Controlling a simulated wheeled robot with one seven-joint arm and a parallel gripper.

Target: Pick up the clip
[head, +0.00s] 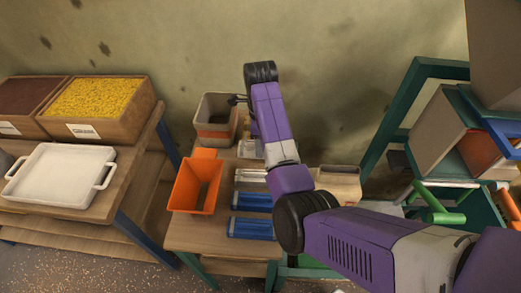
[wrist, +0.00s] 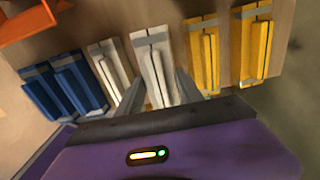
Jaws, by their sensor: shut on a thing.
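In the wrist view my gripper (wrist: 160,88) has one finger on each side of a white clip (wrist: 152,55) and is shut on it. The clip lies among a row of clips on the wooden table. A second white clip (wrist: 108,72) is just to its left, with two blue clips (wrist: 52,85) further left. Two yellow clips (wrist: 228,52) are to its right. In the head view the blue clips (head: 250,228) and part of a white one (head: 250,175) show on the table. My arm hides much of the rest there, and I cannot make out the fingers.
An orange bin (head: 196,186) stands on the table left of the clips. A grey bucket (head: 215,118) stands behind it. On the left bench are a white tray (head: 60,175) and a box of yellow grains (head: 98,100). A green-framed machine (head: 385,125) stands on the right.

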